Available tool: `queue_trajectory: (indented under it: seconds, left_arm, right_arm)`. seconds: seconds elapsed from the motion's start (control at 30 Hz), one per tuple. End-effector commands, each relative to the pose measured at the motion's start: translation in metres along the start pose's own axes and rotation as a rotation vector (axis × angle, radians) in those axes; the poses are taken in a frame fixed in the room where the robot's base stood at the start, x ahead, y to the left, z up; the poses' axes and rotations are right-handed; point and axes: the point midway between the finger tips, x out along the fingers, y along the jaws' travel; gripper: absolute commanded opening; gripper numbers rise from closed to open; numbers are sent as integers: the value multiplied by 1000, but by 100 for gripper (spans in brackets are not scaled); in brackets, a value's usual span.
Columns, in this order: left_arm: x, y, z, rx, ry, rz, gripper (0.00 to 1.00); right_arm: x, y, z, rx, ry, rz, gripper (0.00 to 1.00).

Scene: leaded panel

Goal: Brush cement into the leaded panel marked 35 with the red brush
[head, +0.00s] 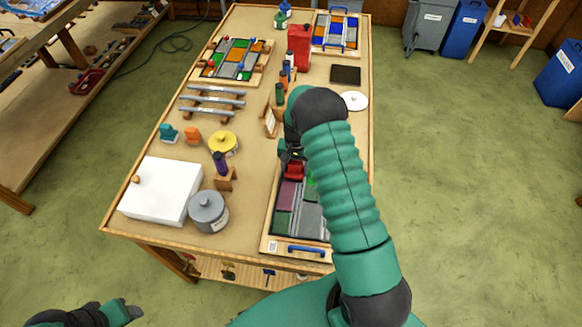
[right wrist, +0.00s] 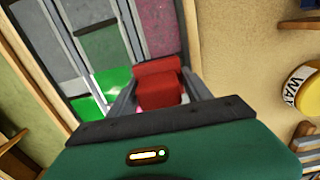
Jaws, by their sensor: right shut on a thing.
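The leaded panel (head: 283,222), with grey, green and purple panes in a wooden frame, lies at the table's near end, partly hidden by my right arm. A small white tag (head: 273,246) is on its near edge; I cannot read the number. My right gripper (head: 293,160) is over the panel's far part, shut on the red brush (head: 293,171). In the right wrist view, the red brush (right wrist: 158,84) sits between the fingers over the panel (right wrist: 102,45). Contact with the glass is unclear. My left gripper (head: 120,312) is at the bottom left, off the table; its jaws are unclear.
A grey lidded pot (head: 208,212), a white box (head: 160,190) and a yellow tin (head: 223,143) stand left of the panel. The yellow tin reads "WAX" in the right wrist view (right wrist: 303,88). Two other panels (head: 232,60) (head: 336,32) lie at the far end.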

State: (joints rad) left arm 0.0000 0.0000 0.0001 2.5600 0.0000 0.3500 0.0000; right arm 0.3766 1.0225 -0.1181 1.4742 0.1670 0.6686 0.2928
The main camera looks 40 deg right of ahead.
Motion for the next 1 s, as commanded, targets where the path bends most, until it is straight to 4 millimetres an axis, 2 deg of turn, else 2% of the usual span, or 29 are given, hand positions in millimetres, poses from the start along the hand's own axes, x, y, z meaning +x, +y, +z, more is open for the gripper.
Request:
queue_trajectory:
  seconds: [0.17, 0.5, 0.83, 1.0]
  left_arm:
    - [0, 0, 0, 0, 0, 0, 56]
    - [-4, 0, -1, 0, 0, 0, 56]
    - [-4, 0, -1, 0, 0, 0, 56]
    - [-5, 0, -1, 0, 0, 0, 56]
  right_arm:
    - [0, 1, 0, 0, 1, 0, 14]
    - [0, 27, 0, 0, 0, 0, 14]
    - [0, 30, 0, 0, 0, 0, 14]
    - [0, 43, -1, 2, 0, 0, 14]
